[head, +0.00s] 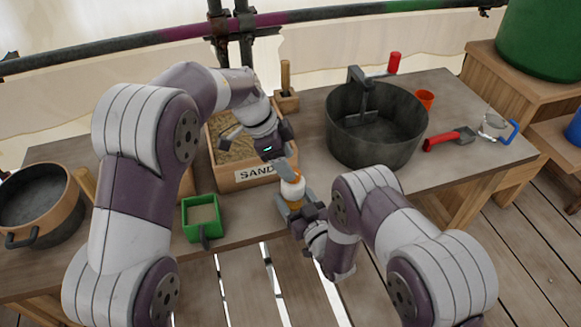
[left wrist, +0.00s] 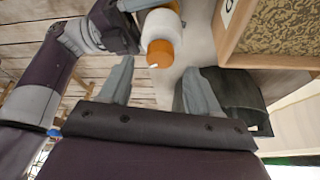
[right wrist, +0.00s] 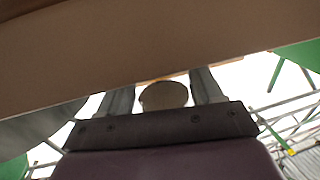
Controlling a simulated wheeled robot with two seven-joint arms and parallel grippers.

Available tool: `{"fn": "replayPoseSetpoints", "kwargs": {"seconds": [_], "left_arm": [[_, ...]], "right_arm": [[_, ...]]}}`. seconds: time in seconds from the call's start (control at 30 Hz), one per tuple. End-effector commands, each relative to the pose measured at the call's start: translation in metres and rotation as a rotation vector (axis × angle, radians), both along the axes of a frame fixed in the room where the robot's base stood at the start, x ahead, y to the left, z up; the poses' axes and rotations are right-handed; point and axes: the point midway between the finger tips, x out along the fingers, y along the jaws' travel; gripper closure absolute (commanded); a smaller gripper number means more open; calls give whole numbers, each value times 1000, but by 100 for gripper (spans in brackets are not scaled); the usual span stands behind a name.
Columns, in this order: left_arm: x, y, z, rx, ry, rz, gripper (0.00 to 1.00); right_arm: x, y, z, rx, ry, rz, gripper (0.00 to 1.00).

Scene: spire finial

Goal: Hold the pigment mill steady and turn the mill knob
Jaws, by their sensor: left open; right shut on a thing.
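The pigment mill (head: 292,188) has a white body, an orange lower part and an orange top knob. It is near the table's front edge. My right gripper (head: 296,206) is shut on its lower part. In the right wrist view the mill's round grey-brown underside (right wrist: 163,97) shows between the fingers. My left gripper (head: 285,168) is open just above the mill, with its fingers pointing down at it. In the left wrist view the orange mill knob (left wrist: 164,54) lies ahead between the open fingers (left wrist: 160,75), apart from both.
A wooden sand box (head: 250,178) stands behind the mill.

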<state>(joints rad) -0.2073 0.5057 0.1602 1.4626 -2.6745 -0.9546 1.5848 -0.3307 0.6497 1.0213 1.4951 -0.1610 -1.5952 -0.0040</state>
Motion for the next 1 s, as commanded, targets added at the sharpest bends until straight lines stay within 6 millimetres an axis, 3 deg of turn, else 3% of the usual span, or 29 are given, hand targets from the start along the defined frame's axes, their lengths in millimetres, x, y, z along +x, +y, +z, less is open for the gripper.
{"fn": "replayPoseSetpoints", "kwargs": {"seconds": [0.2,0.47,0.5,0.67,1.0], "left_arm": [[0,-11,-28,0,1,-2,38],[1,-13,-30,-1,0,-1,38],[1,-13,-30,-1,0,-1,41],[1,-13,-30,-1,0,-1,93],[1,-13,-30,-1,1,-17,94]], "right_arm": [[0,0,0,0,0,0,69],[0,0,0,0,0,0,69],[0,0,0,0,0,0,69],[0,0,0,0,0,0,69],[0,0,0,0,0,0,69]]}}
